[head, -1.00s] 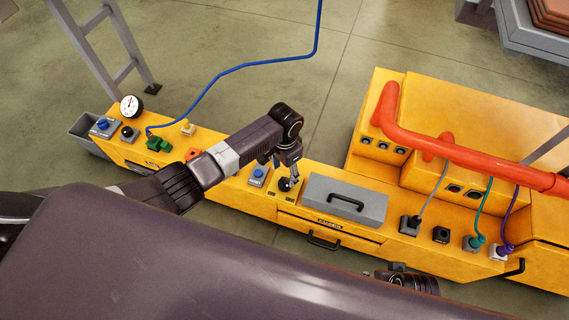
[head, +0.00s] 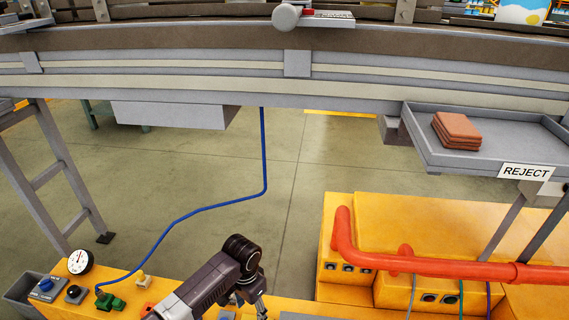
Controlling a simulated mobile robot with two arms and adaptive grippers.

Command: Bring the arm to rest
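My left arm comes in at the bottom of the head view, and its dark wrist joint bends down over the yellow console (head: 210,296). My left gripper (head: 260,308) points downward at the bottom edge, and its fingertips are cut off by the frame. I cannot tell whether it is open or touches anything. My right gripper is not in view.
A grey conveyor (head: 180,75) spans the top. A grey reject tray (head: 500,162) holds brown pieces (head: 456,130). A thick red pipe (head: 440,266) runs over the yellow cabinets (head: 440,225). A blue cable (head: 264,150) hangs to the console. Floor between is clear.

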